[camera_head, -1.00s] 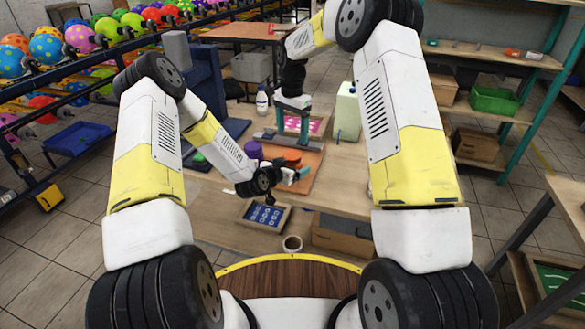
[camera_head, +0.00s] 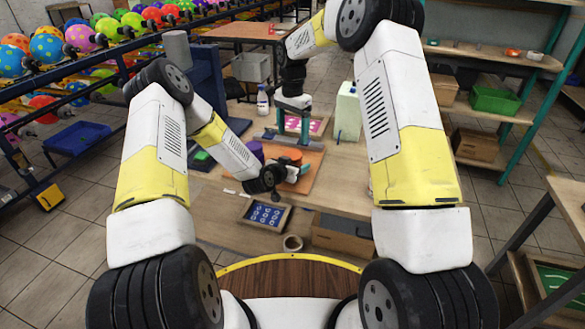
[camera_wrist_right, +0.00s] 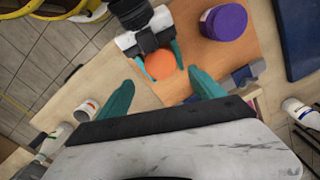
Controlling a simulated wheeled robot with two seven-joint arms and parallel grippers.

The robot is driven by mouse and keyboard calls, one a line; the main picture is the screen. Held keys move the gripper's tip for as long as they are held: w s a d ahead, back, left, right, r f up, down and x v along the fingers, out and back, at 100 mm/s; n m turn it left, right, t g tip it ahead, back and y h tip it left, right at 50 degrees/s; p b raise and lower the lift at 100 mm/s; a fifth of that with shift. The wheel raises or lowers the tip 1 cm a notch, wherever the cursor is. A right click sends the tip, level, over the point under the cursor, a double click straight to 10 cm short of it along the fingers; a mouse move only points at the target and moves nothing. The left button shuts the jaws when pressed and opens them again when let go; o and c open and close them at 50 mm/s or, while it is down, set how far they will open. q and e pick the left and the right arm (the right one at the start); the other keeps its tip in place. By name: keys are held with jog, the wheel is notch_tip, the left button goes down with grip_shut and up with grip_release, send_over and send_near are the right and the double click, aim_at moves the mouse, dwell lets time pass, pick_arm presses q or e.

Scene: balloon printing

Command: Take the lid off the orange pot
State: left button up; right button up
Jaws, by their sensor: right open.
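The orange pot (camera_head: 291,155) stands on an orange board on the table, and its round orange top (camera_wrist_right: 160,64) shows in the right wrist view. I cannot tell the lid apart from the pot's body. My left gripper (camera_head: 292,171) is low at the pot's near side. In the right wrist view its teal fingers (camera_wrist_right: 159,58) lie on either side of the pot. Whether they press on it is unclear. My right gripper (camera_head: 293,128) is beyond the pot and above the board. Its teal fingers (camera_wrist_right: 162,91) are wide apart and empty, facing the pot.
A purple pot (camera_head: 254,150) stands left of the orange one, and it also shows in the right wrist view (camera_wrist_right: 223,22). A pale green box (camera_head: 347,112) and a white bottle (camera_head: 262,100) stand farther back. A tray with blue discs (camera_head: 265,214) lies in front.

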aim_at(292, 154)
dwell(0.4)
jog(key=shift+f, duration=4)
jog(key=c, duration=1.5)
jog(key=n, duration=0.4)
jog(key=shift+n, duration=0.4)
jog(key=n, duration=0.5)
jog(key=o, duration=1.5)
jog(key=shift+o, duration=0.3)
